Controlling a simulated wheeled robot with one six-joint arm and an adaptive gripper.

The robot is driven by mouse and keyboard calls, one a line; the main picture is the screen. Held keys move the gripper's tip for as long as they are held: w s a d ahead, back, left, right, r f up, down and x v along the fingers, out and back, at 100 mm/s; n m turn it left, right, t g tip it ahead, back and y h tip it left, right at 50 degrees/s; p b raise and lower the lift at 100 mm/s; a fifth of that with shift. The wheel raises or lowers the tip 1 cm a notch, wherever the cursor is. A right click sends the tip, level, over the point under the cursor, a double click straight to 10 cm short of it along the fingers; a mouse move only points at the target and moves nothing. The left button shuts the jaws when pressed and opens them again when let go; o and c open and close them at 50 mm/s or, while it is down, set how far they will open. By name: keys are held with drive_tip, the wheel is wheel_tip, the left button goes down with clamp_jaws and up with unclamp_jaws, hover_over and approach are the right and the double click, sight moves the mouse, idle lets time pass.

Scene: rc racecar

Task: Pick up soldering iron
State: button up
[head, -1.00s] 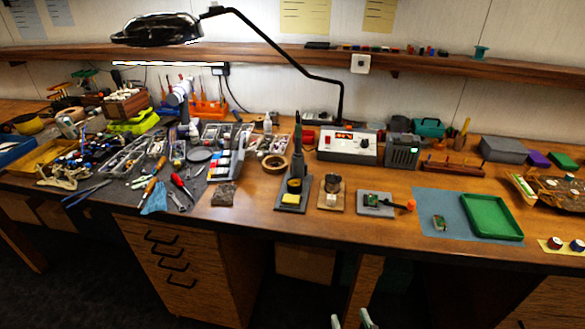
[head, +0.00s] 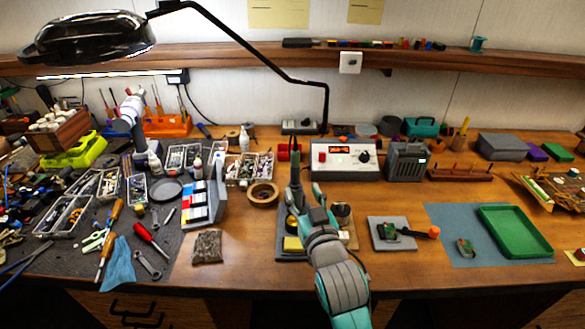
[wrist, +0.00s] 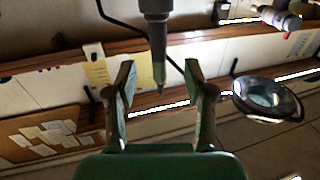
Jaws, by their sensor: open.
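The soldering iron (head: 295,172) stands upright in its grey stand (head: 283,245) with its narrow end up. A yellow sponge (head: 292,244) sits at the stand's front. My gripper (head: 305,208) is open in front of the iron and hides part of the stand. In the wrist view, the iron's dark shaft (wrist: 155,14) comes in from the top edge. Its pointed end shows in the gap between the two fingers of my open gripper (wrist: 160,68). Neither finger appears to touch it. How deep the iron is between the fingers is hard to tell.
A grey pad (head: 391,236) with a small board and a green tray (head: 513,232) are at right. The black lamp arm (head: 325,105) rises behind.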

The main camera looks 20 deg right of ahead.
sight(296, 176)
drive_tip(key=shift+w+d+f, duration=0.1)
drive_tip(key=shift+w+d, duration=0.1)
drive_tip(key=shift+w, duration=1.9)
drive_tip(key=shift+w+d, duration=0.15)
drive_tip(key=shift+w, duration=1.95)
clamp_jaws()
